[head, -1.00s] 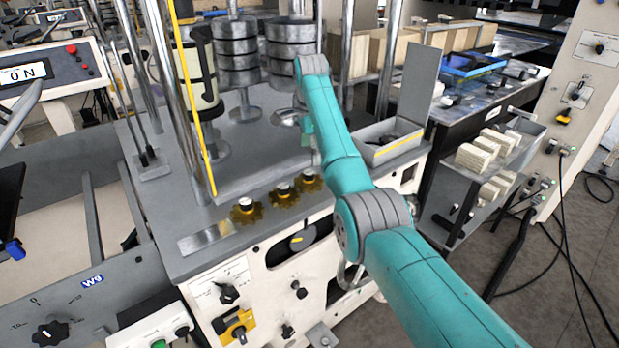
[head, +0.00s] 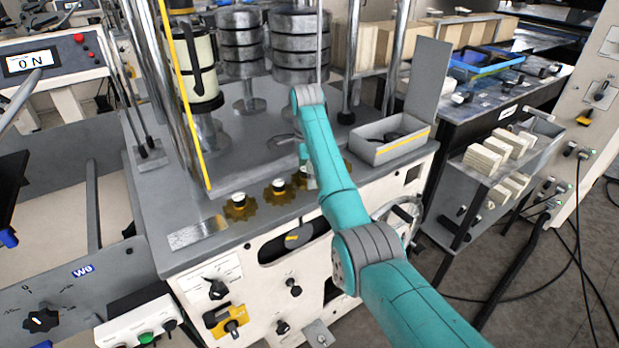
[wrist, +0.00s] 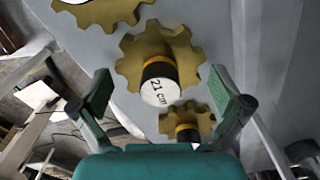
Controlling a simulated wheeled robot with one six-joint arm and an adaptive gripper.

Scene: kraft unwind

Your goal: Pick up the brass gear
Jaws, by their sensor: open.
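Several brass gears with dark-and-white hubs sit in a row on the grey machine top. In the head view, one gear (head: 238,207) is at left and another (head: 279,190) beside it; my arm covers most of a third further right. In the wrist view, a large gear (wrist: 136,68) with a hub marked "21 cm" shows ahead between the fingers. A smaller gear (wrist: 205,121) is below it, and part of another gear (wrist: 112,14) is at the top. My gripper (wrist: 165,100) is open, with nothing held. My arm mostly hides it in the head view.
A bare metal plate (head: 198,233) lies left of the gears. Chrome columns, a yellow rod (head: 186,95) and stacked dark discs (head: 301,48) stand behind. A grey open box (head: 392,148) with a raised lid is right of my arm.

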